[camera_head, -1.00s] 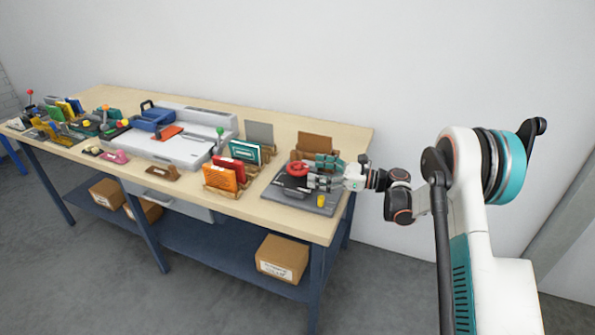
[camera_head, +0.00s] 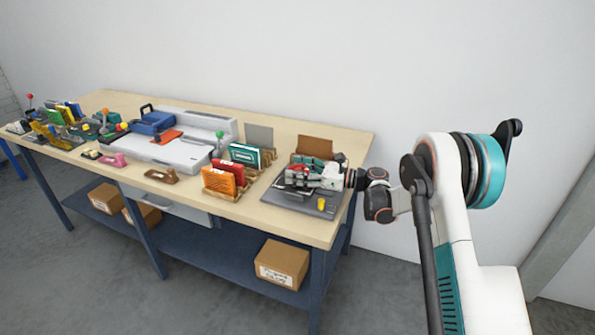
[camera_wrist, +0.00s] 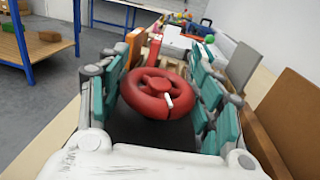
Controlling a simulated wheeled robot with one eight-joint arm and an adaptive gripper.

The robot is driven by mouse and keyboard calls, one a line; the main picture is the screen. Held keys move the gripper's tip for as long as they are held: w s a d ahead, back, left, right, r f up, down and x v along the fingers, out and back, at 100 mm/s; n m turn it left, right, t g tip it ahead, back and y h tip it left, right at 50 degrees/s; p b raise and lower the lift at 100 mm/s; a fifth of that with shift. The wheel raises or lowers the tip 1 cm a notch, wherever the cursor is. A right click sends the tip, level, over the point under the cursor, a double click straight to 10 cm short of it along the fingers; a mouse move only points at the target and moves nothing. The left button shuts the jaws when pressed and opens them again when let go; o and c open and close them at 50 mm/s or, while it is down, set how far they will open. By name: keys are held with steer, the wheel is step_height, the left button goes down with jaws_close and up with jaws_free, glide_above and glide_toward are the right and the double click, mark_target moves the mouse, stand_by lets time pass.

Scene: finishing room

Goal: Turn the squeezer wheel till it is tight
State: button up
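The red squeezer wheel (camera_wrist: 158,90) sits between my gripper's two fingers in the wrist view, with a small white mark on its rim. My gripper (camera_wrist: 162,55) has its teal-padded fingers spread wide, one on each side of the wheel. They lie close to the rim; I cannot tell whether they touch it. In the head view my gripper (camera_head: 300,177) is low over the squeezer's dark base (camera_head: 307,205) at the table's right end and hides most of the wheel. The screw below the wheel is hidden.
Racks with an orange book (camera_head: 219,182) and a teal book (camera_head: 244,154) are to the left. A white machine (camera_head: 170,150) fills the table's middle.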

steer(key=shift+t, duration=0.3)
steer(key=shift+m+t+h+b, duration=0.3)
steer(key=shift+m+t+h, duration=0.7)
steer(key=shift+m+t, duration=0.95)
steer(key=shift+n+t, duration=0.25)
steer(key=o, duration=1.1)
steer(key=shift+d, duration=0.1)
steer(key=v, duration=1.1)
steer(key=shift+s+d, duration=0.2)
steer(key=shift+d, duration=0.15)
